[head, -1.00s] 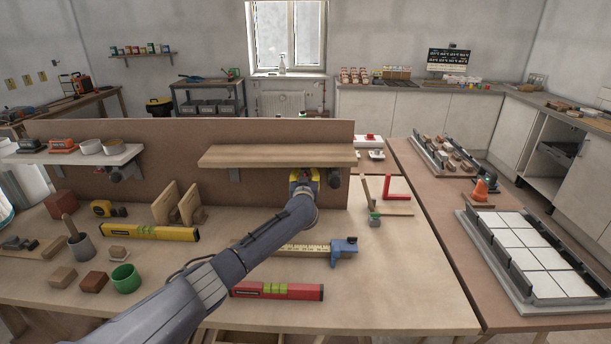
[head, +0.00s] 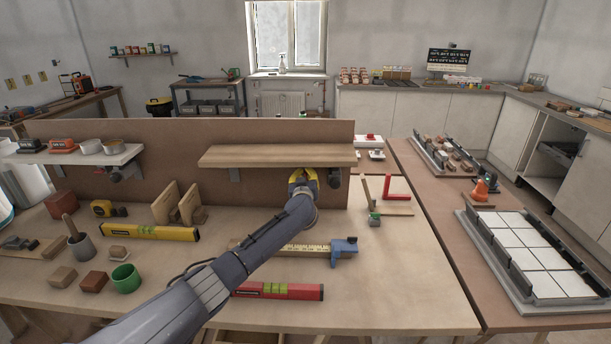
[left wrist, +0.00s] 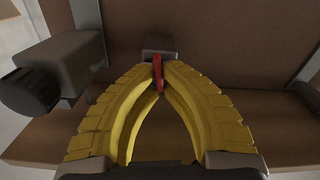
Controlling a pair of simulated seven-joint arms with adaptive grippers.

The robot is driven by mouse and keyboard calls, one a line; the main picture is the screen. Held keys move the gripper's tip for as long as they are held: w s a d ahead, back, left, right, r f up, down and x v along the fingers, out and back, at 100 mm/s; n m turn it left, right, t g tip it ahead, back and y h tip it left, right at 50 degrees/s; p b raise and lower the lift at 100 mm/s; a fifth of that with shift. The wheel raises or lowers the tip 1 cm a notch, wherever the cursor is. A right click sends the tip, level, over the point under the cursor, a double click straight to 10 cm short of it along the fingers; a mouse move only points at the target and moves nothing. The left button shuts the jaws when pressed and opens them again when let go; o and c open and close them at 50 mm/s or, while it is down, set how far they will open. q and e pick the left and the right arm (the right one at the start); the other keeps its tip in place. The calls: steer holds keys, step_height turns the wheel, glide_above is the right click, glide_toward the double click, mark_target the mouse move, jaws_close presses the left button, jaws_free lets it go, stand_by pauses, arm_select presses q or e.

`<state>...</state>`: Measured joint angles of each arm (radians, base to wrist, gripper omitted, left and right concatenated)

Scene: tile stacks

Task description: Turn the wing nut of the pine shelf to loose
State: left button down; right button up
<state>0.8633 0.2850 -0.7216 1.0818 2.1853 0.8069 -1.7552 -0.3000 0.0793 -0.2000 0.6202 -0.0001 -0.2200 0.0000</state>
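The pine shelf (head: 277,156) is a light wood board on the upright brown panel. My left gripper (head: 303,173), with yellow fingers, is just under the shelf, right of its middle. In the left wrist view, the two ribbed fingers (left wrist: 160,72) come together at their tips on a narrow red wing nut (left wrist: 157,72). The wing nut stands in front of a small grey block (left wrist: 159,51) and is hidden in the head view. The pine board also shows in the wrist view (left wrist: 60,148), along the bottom. My right gripper is not in view.
A dark knob on a grey block (left wrist: 30,90) is close to the left of the fingers in the wrist view. A white shelf (head: 88,155) with cups is at left. The bench holds a yellow level (head: 150,232), a red level (head: 277,291) and a green cup (head: 126,278).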

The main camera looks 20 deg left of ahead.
arm_select(q)
steer(key=n, duration=0.3)
steer(key=shift+a+n, duration=0.2)
steer(key=shift+n, duration=0.1)
steer(key=n, duration=0.8)
steer(key=shift+s+a+f, duration=0.1)
steer(key=shift+a+f, duration=0.15)
steer(key=shift+f, duration=0.15)
steer(key=shift+f+n, duration=0.1)
steer(key=shift+n, duration=1.6)
steer(key=c, duration=1.6)
jaws_free()
steer(key=shift+o, duration=0.2)
steer(key=shift+s+f, duration=0.1)
